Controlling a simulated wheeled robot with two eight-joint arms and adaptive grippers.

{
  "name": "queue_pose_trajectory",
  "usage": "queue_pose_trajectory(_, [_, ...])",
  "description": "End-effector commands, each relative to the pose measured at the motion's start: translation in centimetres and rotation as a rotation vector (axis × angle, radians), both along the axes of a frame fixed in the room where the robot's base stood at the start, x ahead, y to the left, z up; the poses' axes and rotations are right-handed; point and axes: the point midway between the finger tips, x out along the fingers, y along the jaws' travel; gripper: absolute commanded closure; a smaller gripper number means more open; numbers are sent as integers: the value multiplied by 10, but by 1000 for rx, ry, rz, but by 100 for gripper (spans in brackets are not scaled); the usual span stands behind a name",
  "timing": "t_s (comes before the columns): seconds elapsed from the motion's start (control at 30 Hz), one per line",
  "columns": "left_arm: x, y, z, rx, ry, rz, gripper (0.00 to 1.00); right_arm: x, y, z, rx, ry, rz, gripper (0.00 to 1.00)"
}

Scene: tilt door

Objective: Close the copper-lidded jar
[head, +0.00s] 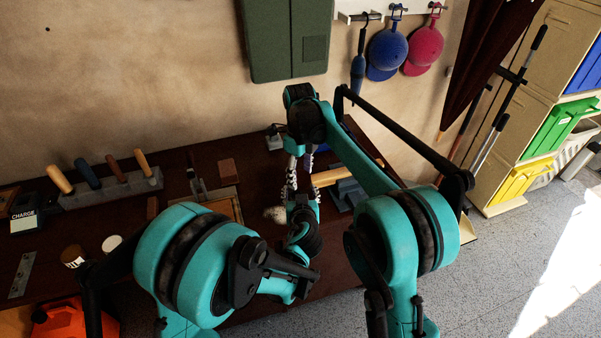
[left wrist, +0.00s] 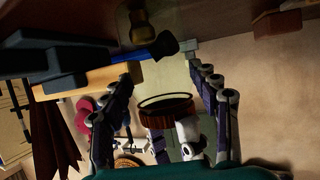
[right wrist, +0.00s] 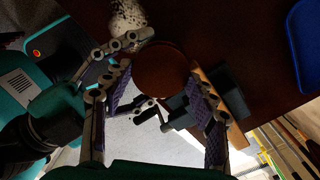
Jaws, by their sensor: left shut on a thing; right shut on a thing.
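The copper lid (right wrist: 162,72) shows as a round brown disc between the fingers of my right gripper (right wrist: 160,78) in the right wrist view. My right gripper is shut on it. In the left wrist view, the pale glass jar (left wrist: 163,82) stands between the fingers of my left gripper (left wrist: 160,72), which is shut on it. That view also shows the lid's ribbed copper edge (left wrist: 170,114) right at the jar's dark rim. I cannot tell whether lid and rim touch. In the head view my arms hide the jar and lid.
A speckled pale object (right wrist: 127,18) lies close beside the grippers. A wooden-handled tool and a blue-grey block (head: 346,193) lie just right of them. A rack of handled tools (head: 110,188) stands left on the dark bench.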

Motion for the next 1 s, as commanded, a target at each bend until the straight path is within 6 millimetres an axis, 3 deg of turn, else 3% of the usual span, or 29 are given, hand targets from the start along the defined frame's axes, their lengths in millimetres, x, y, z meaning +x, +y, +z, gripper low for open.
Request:
queue_pose_trajectory(0.1, [0, 0, 0, -1, 1, 0, 100, -1, 1, 0, 0, -1, -257, 51])
queue_pose_trajectory(0.3, [0, 0, -1, -1, 1, 0, 100, -1, 1, 0, 0, 0, -520, 51])
queue_pose_trajectory(0.63, [0, 0, -1, -1, 1, 0, 100, -1, 1, 0, -1, 0, -556, 51])
queue_pose_trajectory(0.73, [0, 0, -1, -1, 1, 0, 100, -1, 1, 0, -1, 0, -555, 22])
queue_pose_trajectory(1.0, [0, 0, -1, -1, 1, 0, 100, -1, 1, 0, -1, -1, -555, 22])
